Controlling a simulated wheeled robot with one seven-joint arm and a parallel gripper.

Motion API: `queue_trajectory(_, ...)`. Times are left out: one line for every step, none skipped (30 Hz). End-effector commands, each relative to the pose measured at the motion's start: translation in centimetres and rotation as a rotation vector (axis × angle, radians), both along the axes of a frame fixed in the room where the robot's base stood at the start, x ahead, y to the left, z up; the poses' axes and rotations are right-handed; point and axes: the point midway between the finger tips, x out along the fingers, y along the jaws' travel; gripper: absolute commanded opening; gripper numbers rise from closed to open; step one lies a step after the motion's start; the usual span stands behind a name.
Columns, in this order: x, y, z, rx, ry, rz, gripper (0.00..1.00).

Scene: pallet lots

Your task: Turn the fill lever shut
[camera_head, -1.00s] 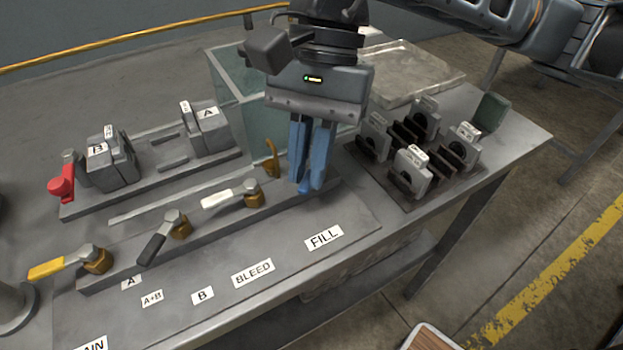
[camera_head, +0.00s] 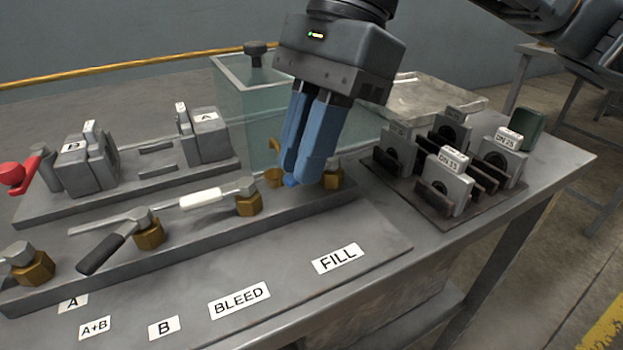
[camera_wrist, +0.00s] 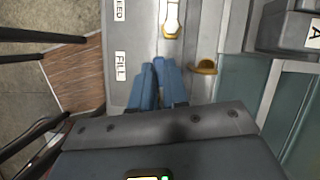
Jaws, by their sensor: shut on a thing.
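The FILL label (camera_head: 338,259) lies on the bench plate in front of the valve rail. Behind it, a brass valve body (camera_head: 334,175) shows at the right end of the rail, partly covered by my fingers. My gripper (camera_head: 301,181) points down and leans, its blue fingers closed together over the fill lever beside this valve. The lever's handle is mostly hidden; a small brighter blue piece (camera_head: 290,181) shows at the fingertips. In the wrist view my gripper (camera_wrist: 158,66) has its fingers close together, beside the FILL label (camera_wrist: 121,66), and the lever cannot be made out.
The white-handled BLEED lever (camera_head: 202,198) is left along the rail, with a black-handled lever (camera_head: 103,252) beyond it. A brass hook-shaped piece (camera_head: 273,178) is just left of my fingers. A glass tank (camera_head: 235,100) stands behind; a rack of labelled blocks (camera_head: 443,205) stands right.

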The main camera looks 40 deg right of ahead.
Motion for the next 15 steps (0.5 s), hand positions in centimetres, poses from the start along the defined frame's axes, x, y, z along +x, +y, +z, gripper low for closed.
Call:
queue_trajectory(0.12, -0.11, -0.67, -0.004, -0.002, -0.034, 0.0)
queue_trajectory(0.18, -0.12, -0.62, -0.004, -0.001, -0.055, 0.0)
queue_trajectory(0.27, -0.12, -0.57, -0.003, -0.001, -0.08, 0.0)
queue_trajectory(0.32, -0.13, -0.55, -0.003, -0.001, -0.097, 0.0)
queue_trajectory(0.38, -0.13, -0.52, -0.003, -0.001, -0.114, 0.0)
queue_trajectory(0.45, -0.15, -0.46, -0.003, 0.0, -0.134, 0.0)
queue_trajectory(0.5, -0.16, -0.42, -0.003, -0.001, -0.149, 0.0)
queue_trajectory(0.54, -0.18, -0.39, -0.003, -0.001, -0.161, 0.0)
queue_trajectory(0.58, -0.2, -0.35, -0.003, 0.0, -0.177, 0.0)
queue_trajectory(0.61, -0.21, -0.32, -0.003, 0.0, -0.186, 0.0)
queue_trajectory(0.64, -0.23, -0.3, -0.004, 0.001, -0.197, 0.0)
queue_trajectory(0.67, -0.24, -0.26, -0.004, 0.001, -0.208, 0.0)
queue_trajectory(0.69, -0.25, -0.23, -0.004, 0.001, -0.214, 0.0)
queue_trajectory(0.7, -0.25, -0.21, -0.004, 0.001, -0.219, 0.0)
queue_trajectory(0.72, -0.26, -0.16, -0.003, 0.002, -0.227, 0.0)
